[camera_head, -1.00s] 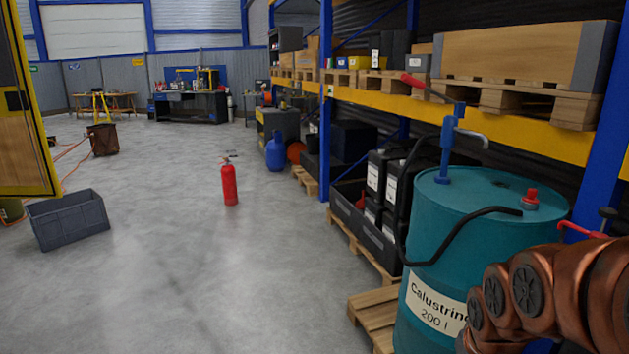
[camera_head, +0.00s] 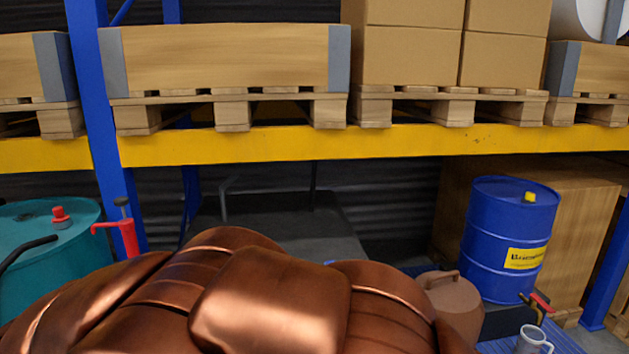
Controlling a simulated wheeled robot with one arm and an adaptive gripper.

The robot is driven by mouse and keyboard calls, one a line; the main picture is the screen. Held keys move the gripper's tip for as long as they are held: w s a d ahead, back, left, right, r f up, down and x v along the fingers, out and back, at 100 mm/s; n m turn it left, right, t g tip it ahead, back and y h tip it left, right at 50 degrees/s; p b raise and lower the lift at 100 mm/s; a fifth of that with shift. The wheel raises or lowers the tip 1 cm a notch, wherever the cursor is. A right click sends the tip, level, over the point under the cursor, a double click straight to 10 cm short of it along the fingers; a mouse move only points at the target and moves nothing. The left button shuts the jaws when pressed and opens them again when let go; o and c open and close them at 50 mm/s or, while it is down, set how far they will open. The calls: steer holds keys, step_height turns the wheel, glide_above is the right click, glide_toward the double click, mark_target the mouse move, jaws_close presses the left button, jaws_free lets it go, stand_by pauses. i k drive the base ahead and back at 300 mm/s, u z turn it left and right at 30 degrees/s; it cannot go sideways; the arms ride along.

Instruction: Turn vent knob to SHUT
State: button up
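I see no vent knob and no SHUT marking that I can make out in the view. My gripper is not in view; only my copper-coloured arm shows, filling the bottom middle and hiding what is behind it. A teal drum (camera_head: 35,290) stands at the left edge with a red cap (camera_head: 61,215) on its lid. A blue drum (camera_head: 508,240) with a yellow cap (camera_head: 529,197) and a yellow label stands at the right. I cannot tell whether either cap is a knob.
A yellow shelf beam (camera_head: 300,145) runs across, with cardboard boxes (camera_head: 410,50) on pallets above. Blue rack posts (camera_head: 95,120) stand at left and right. A red hand pump (camera_head: 127,235), a brown jug (camera_head: 452,305) and a grey mug (camera_head: 533,340) are near my arm.

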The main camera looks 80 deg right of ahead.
mark_target(529, 195)
steer(key=z, duration=4.45)
steer(key=k, duration=0.5)
steer(key=z, duration=0.9)
steer(key=i, duration=2.75)
steer(key=u, duration=0.95)
steer(key=i, duration=1.1)
steer(key=u, duration=0.95)
